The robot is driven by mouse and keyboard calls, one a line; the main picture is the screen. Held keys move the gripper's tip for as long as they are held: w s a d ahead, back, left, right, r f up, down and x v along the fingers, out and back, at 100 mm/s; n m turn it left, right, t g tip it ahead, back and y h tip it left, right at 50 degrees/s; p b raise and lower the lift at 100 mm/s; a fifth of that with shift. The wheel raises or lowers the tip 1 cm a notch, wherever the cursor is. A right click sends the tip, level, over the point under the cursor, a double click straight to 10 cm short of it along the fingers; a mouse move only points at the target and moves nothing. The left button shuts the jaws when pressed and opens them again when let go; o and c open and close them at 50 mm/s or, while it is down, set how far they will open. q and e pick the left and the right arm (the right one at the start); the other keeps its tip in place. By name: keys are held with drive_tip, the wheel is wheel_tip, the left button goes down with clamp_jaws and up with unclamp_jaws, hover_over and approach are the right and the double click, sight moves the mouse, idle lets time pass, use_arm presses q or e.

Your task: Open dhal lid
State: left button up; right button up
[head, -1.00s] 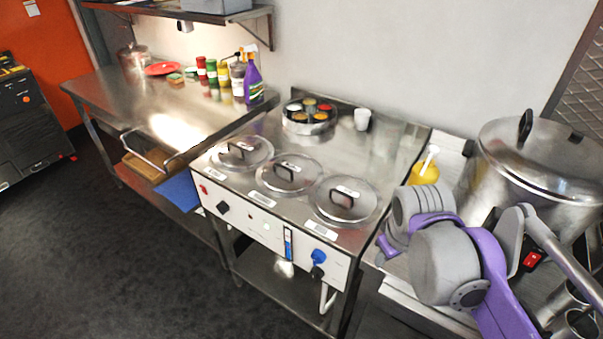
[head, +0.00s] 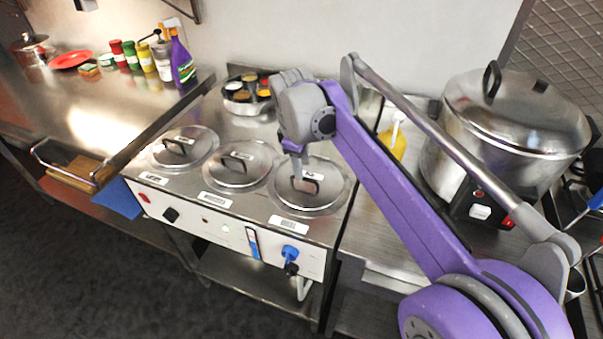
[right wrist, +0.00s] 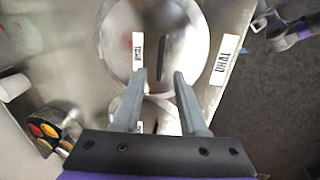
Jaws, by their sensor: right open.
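The dhal lid (head: 325,198) is the rightmost of three round steel lids on the steel counter. It lies flat and has a dark upright handle (head: 306,181). A DHAL label (right wrist: 224,62) is on the counter edge beside it in the right wrist view. The lid also fills the top of that view (right wrist: 185,35), with its handle (right wrist: 159,58) beyond my fingertips. My right gripper (right wrist: 160,74) is open and empty, pointing at the lid. In the head view the right gripper (head: 297,163) is above the lid's left part, partly hidden by its wrist. My left gripper is not seen.
The middle lid (head: 240,165) and left lid (head: 185,149) lie to the left. A yellow bottle (head: 392,145) and a large steel pot (head: 505,130) stand to the right.

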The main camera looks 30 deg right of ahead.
sight(303, 190)
drive_tip(key=shift+w+d+f, duration=0.15)
drive_tip(key=shift+f, duration=0.8)
drive_tip(key=shift+w+d+f, duration=0.1)
drive_tip(key=shift+w+f, duration=0.05)
drive_tip(key=shift+f, duration=0.8)
clamp_jaws()
